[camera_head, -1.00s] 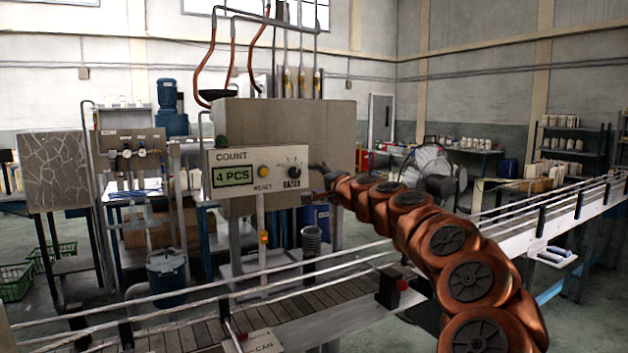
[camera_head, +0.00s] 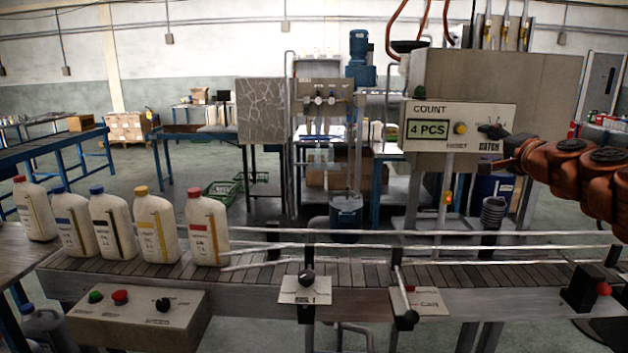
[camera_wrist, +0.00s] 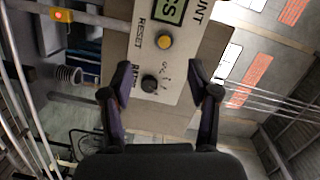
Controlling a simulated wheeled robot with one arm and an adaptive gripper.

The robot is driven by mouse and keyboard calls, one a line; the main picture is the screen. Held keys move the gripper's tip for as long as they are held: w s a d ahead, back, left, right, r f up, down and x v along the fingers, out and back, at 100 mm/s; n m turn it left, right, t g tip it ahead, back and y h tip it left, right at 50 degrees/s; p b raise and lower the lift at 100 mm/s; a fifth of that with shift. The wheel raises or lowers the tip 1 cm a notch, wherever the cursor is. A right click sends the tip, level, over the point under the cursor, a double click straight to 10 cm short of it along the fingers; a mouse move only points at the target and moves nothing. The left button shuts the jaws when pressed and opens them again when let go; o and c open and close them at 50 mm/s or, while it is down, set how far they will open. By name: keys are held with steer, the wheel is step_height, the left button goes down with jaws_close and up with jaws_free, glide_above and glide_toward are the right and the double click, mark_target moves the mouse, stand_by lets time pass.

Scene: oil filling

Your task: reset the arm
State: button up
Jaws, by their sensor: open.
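My arm (camera_head: 575,175) reaches in from the right edge of the head view, an orange-brown jointed arm. My gripper (camera_head: 508,150) is at its left end, in front of the lower right part of the grey count panel (camera_head: 482,115). In the wrist view my gripper (camera_wrist: 158,82) is open and empty, its two dark fingers wide apart. Between and beyond the fingers are the panel's black batch knob (camera_wrist: 149,84) and yellow reset button (camera_wrist: 164,41). The panel display (camera_head: 428,130) reads 4 PCS. I cannot tell whether a fingertip touches the knob.
Several white bottles (camera_head: 157,228) with coloured caps stand on the conveyor (camera_head: 250,277) at left. A control box (camera_head: 140,318) with buttons is at the front left. Guide rails (camera_head: 330,245) run along the belt. Blue tables (camera_head: 60,150) stand behind on the left.

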steer(key=s+a+f+n+g+y, duration=0.2)
steer(key=s+a+f+n, duration=0.15)
steer(key=a, duration=0.65)
steer(key=s+a+f+n+g+y, duration=0.2)
steer(key=s+a+n+g+y, duration=0.15)
steer(key=a, duration=0.65)
steer(key=s+a+f+n+g, duration=0.4)
steer(key=s+a+f, duration=0.4)
steer(key=a, duration=0.1)
steer(key=s+a+f+n+g+h, duration=0.25)
steer(key=s+f+g, duration=0.25)
steer(key=s+f, duration=0.9)
steer(key=s+d+f+g+h, duration=0.1)
steer(key=s+d+f, duration=0.1)
steer(key=s, duration=0.4)
steer(key=s+d+f+g+h, duration=0.2)
steer(key=s+d, duration=0.1)
steer(key=s, duration=0.4)
steer(key=s+d+f+g+h+p, duration=0.1)
steer(key=s+d+f, duration=0.1)
steer(key=s, duration=0.4)
steer(key=shift+s+d+g+h, duration=0.2)
steer(key=shift+d+g+h, duration=0.1)
steer(key=shift+d+g, duration=0.1)
